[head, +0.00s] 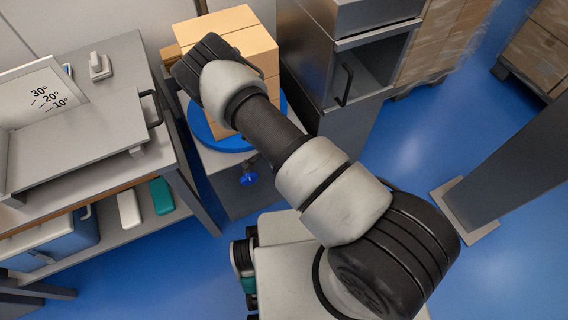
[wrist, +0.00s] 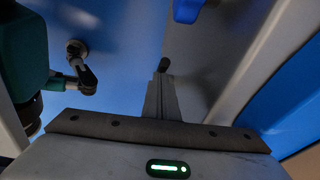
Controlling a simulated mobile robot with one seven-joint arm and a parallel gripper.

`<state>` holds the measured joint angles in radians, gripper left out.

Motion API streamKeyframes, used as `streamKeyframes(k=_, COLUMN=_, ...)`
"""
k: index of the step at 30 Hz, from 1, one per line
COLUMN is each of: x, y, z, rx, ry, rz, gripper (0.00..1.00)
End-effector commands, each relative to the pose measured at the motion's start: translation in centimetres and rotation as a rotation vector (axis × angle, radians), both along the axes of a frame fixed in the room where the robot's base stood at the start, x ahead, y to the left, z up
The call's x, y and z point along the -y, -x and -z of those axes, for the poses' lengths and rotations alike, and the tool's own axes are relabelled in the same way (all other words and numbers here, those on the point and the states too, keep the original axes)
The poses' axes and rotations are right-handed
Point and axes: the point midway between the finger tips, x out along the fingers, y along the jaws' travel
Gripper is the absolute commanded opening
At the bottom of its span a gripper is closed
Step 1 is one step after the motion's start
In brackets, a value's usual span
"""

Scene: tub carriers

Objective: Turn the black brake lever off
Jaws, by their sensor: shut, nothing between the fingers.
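In the wrist view my gripper (wrist: 163,68) shows as narrow grey fingers with a dark tip, closed together and empty. They point past a grey panel and the blue floor. In the head view my gripper is hidden behind my own arm. A small black jointed piece with a round grey end (wrist: 86,77) shows left of my fingers, apart from them. I cannot tell whether it is the brake lever. A blue knob (head: 249,177) sits on the front of the grey pedestal (head: 222,188); a blue part (wrist: 187,10) also shows at the wrist view's top.
Cardboard boxes (head: 262,50) stand on the pedestal's blue round top (head: 205,128). A grey bench (head: 120,60) with a tilted plate (head: 85,135) is at left. A metal cabinet (head: 318,60) with a black handle (head: 345,84) stands behind.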

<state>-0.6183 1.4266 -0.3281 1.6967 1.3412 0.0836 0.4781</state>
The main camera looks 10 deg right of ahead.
Motion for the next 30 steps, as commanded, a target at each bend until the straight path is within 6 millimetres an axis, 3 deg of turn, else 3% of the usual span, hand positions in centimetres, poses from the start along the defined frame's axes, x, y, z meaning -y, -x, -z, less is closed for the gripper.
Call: streamKeyframes(k=30, x=-2.3, y=0.8, z=1.9, rx=0.003, ry=0.014, rz=0.000, gripper=0.00)
